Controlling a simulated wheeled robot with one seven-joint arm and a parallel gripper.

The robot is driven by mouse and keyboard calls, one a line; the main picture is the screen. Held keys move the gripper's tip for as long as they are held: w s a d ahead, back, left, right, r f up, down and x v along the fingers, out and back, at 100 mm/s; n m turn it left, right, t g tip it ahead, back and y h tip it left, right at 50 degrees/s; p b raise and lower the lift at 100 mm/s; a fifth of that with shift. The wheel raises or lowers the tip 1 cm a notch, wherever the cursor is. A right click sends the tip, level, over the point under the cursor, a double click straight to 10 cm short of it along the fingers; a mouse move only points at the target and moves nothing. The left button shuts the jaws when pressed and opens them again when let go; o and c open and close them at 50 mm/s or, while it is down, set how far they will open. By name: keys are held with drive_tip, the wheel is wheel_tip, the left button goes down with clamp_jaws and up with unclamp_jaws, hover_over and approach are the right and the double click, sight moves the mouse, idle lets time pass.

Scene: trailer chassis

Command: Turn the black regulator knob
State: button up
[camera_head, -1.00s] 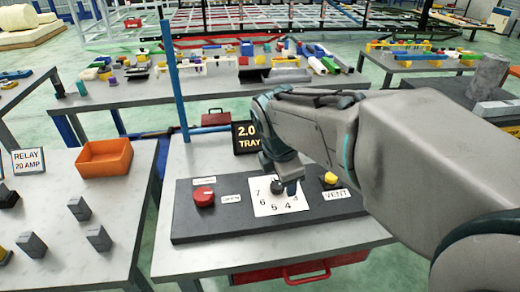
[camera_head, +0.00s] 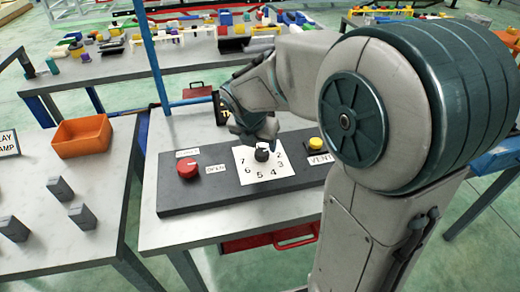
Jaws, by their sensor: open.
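The black regulator knob (camera_head: 262,153) stands on a white dial card (camera_head: 262,176) with numbers around it, on a dark panel (camera_head: 215,196). My gripper (camera_head: 259,143) is just above and behind the knob, seen from behind my arm. Its fingers are small and partly hidden, and it looks open. I cannot tell whether the fingers touch the knob or straddle it.
A red knob (camera_head: 188,171) sits left of the card and a yellow button (camera_head: 315,143) right of it. An orange bin (camera_head: 82,136) and several grey blocks are on the left table. My arm covers the right side.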

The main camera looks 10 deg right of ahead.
sight(262, 152)
drive_tip(key=x, duration=0.5)
drive_tip(key=shift+w+f+b, duration=0.1)
drive_tip(key=shift+f+b, duration=0.15)
drive_tip(key=shift+b, duration=0.05)
drive_tip(key=c, duration=1)
